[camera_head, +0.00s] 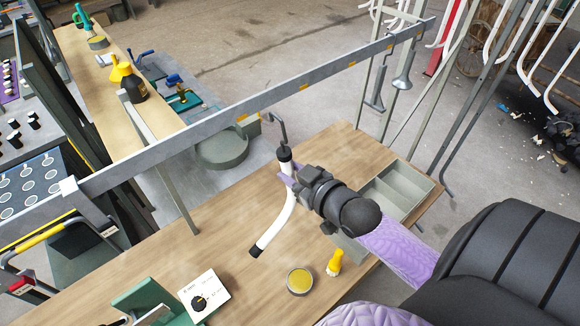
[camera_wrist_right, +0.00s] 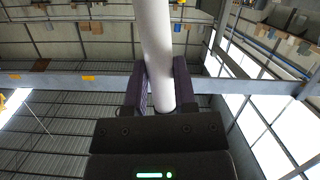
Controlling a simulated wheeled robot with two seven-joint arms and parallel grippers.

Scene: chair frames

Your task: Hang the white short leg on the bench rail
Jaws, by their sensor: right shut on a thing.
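The white short leg (camera_head: 277,220) is a slightly bent white tube with a black lower tip, a black collar and a thin grey hook (camera_head: 279,124) at its top. My right gripper (camera_head: 289,180) is shut on the leg below the collar. In the right wrist view the leg (camera_wrist_right: 156,45) stands between the two fingers (camera_wrist_right: 161,88). The bench rail (camera_head: 215,125) is a long grey beam crossing the head view diagonally. The hook is close to its lower edge; I cannot tell whether they touch. The rail (camera_wrist_right: 60,82) also crosses behind the leg in the wrist view. My left gripper is not in view.
Below is a wooden bench (camera_head: 225,225) with a yellow-filled tin (camera_head: 300,280), a yellow-topped bottle (camera_head: 334,263), a white dial box (camera_head: 203,296) and a grey divided tray (camera_head: 400,188). Hooks (camera_head: 403,76) hang from the rail's far end. A support post (camera_head: 160,160) stands left.

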